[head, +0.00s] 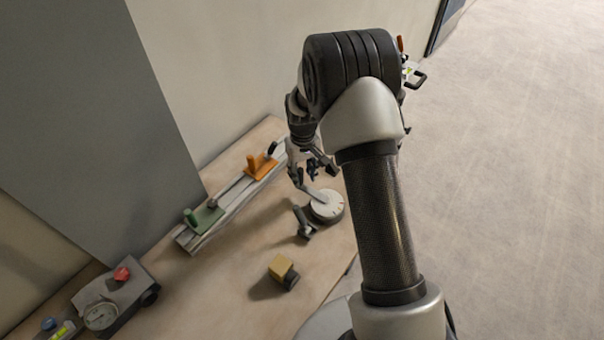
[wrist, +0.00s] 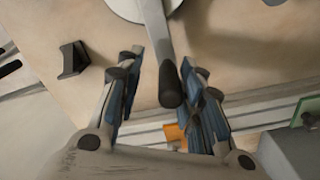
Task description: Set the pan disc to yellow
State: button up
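The pan disc (head: 326,207) is a round, pale disc with a dark side, on the wooden table below my gripper (head: 314,170). Its pale lever (head: 309,188) reaches out from it towards the gripper. In the wrist view the disc (wrist: 122,6) is cut off by the top edge, and the lever ends in a dark knob (wrist: 171,92). My gripper (wrist: 161,62) is open. Small marks show on the disc, but I cannot make out a yellow one.
A rail with an orange slider (head: 261,165) and a green slider (head: 204,217) runs along the wall. A small dark bracket (head: 304,222) stands by the disc. A grey gauge box (head: 115,295) is at lower left.

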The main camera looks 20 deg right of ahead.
jog(key=shift+a, duration=0.35)
jog(key=shift+d+r, duration=0.1)
notch_tip(320, 180, up, 12)
jog(key=shift+f, duration=0.1)
dwell(0.6)
